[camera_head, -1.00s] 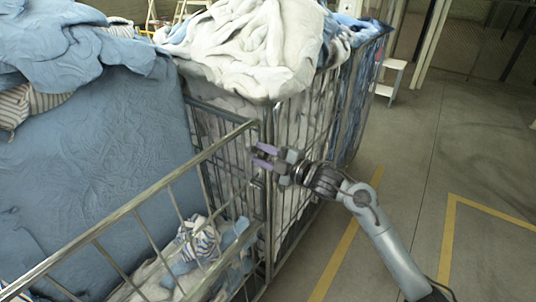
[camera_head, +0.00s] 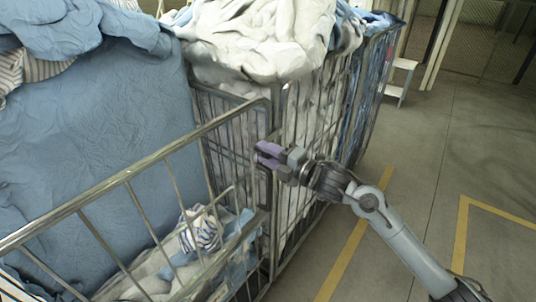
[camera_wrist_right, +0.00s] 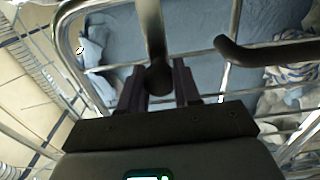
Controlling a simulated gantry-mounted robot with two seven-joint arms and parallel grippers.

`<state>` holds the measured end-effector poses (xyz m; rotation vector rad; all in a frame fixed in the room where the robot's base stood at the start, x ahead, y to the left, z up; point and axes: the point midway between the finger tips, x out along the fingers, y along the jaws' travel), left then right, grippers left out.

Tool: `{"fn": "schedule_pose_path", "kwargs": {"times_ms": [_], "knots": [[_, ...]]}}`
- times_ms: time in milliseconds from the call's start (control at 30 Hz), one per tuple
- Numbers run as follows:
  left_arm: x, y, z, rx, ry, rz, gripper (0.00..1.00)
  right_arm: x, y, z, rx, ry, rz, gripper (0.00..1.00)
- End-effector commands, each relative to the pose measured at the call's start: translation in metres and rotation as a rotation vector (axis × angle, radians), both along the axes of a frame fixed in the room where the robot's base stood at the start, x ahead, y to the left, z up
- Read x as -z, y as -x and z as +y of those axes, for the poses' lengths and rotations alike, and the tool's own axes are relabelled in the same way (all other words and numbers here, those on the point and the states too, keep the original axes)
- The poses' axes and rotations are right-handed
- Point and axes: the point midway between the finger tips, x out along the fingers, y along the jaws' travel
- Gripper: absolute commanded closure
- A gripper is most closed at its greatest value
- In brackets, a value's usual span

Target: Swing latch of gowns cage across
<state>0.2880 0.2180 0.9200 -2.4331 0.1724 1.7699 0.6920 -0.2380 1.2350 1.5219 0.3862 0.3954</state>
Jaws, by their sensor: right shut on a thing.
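My right gripper (camera_head: 263,154) reaches in from the right to the front corner of the gowns cage (camera_head: 160,157), at the upright by its open-railed side. In the right wrist view its two dark fingers (camera_wrist_right: 158,78) stand on either side of a dark round-ended bar (camera_wrist_right: 154,35), which looks like the latch. The gripper is shut on this bar. In the head view the fingers hide most of the latch. A second dark curved bar (camera_wrist_right: 265,52) shows to the right in the wrist view. My left gripper is not in view.
Blue cloth (camera_head: 95,150) fills the back of the cage, and striped cloth (camera_head: 200,232) lies low inside. A taller cage (camera_head: 300,150) heaped with white cloth (camera_head: 255,45) stands directly behind. The floor (camera_head: 435,170) on the right is clear, with yellow lines.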

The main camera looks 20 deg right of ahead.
Motion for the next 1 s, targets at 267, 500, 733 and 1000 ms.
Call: {"fn": "schedule_pose_path", "kwargs": {"times_ms": [267,500,733,1000], "knots": [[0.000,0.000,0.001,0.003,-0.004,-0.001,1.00,-0.001,0.001,0.003,-0.008,0.005,-0.004,1.00],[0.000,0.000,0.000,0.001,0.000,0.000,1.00,0.000,0.001,0.002,-0.005,0.004,-0.001,0.42],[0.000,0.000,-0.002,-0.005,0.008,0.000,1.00,0.001,0.000,0.001,-0.002,0.004,0.000,0.42],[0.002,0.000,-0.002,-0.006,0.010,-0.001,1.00,0.002,0.016,-0.009,0.000,0.005,0.001,0.42]]}}
